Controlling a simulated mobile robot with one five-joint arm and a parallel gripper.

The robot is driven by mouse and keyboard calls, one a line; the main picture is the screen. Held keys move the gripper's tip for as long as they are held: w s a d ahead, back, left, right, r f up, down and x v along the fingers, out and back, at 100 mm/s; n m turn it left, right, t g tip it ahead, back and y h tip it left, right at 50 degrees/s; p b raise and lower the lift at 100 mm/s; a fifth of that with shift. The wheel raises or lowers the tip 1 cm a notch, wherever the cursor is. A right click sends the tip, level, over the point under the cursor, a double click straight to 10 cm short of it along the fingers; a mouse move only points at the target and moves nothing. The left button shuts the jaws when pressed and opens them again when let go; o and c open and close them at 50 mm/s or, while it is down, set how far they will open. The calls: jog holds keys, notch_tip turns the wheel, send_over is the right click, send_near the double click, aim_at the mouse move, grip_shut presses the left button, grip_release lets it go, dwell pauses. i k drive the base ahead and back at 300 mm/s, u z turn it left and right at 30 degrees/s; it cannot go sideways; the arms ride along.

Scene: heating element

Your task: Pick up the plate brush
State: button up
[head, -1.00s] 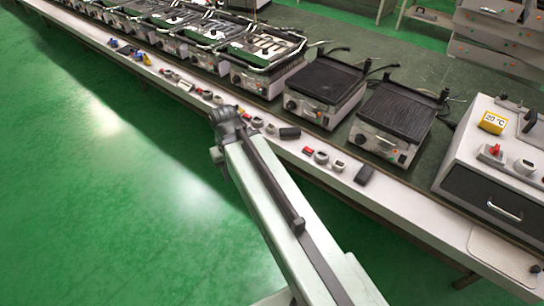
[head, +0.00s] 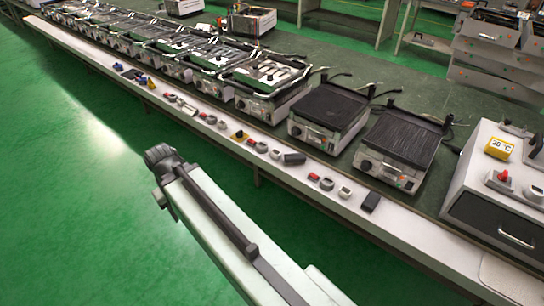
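I cannot pick out the plate brush for certain among the small items on the white front ledge of the bench. A dark block (head: 371,201) lies on the ledge in front of the rightmost grill, and another dark block (head: 294,158) lies further left; I cannot tell whether either is the brush. My pale arm rises from the bottom of the head view to a dark joint over the green floor, apart from the ledge. My gripper's fingers do not show, so its state and anything in it are hidden.
The long bench carries a row of contact grills, with two dark flat plates (head: 330,106) (head: 402,136) toward the right. Small red and grey knobs line the ledge. The green floor (head: 80,220) at left is clear.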

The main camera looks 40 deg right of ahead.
aim_at(291, 158)
jog(key=u, duration=0.4)
jog(key=i, duration=1.8)
jog(key=z, duration=0.75)
jog(key=k, duration=0.85)
jog(key=z, duration=0.15)
jog(key=i, duration=0.9)
jog(key=u, duration=0.1)
